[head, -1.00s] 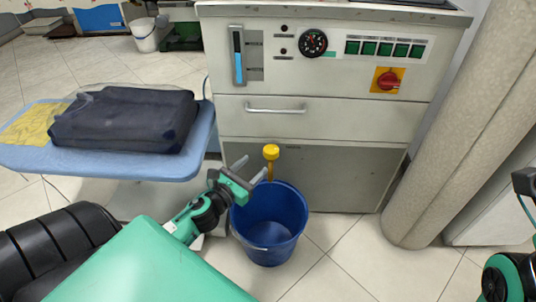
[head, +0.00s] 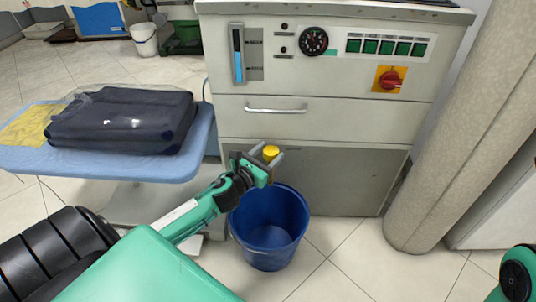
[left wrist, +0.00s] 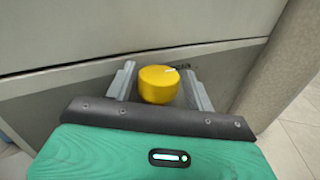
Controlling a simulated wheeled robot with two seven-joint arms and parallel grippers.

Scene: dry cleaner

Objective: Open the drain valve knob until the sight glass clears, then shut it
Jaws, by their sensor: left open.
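The yellow drain valve knob (head: 271,152) sits at the front of the machine's grey lower panel, above the blue bucket. My left gripper (head: 270,159) is open at the knob, with one finger on each side. In the left wrist view the knob (left wrist: 158,84) stands between the two grey fingers (left wrist: 160,88), with a gap showing on the right; contact on the left is unclear. The sight glass (head: 238,54) on the upper left panel shows a blue column in its lower part and a dark upper part. My right gripper is out of view.
The blue bucket (head: 250,225) stands on the floor under the knob and looks empty. A blue ironing board (head: 95,160) with a dark folded garment (head: 125,120) is at left. A thick beige column (head: 460,130) stands at right. A red rotary switch (head: 389,80) is on the panel.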

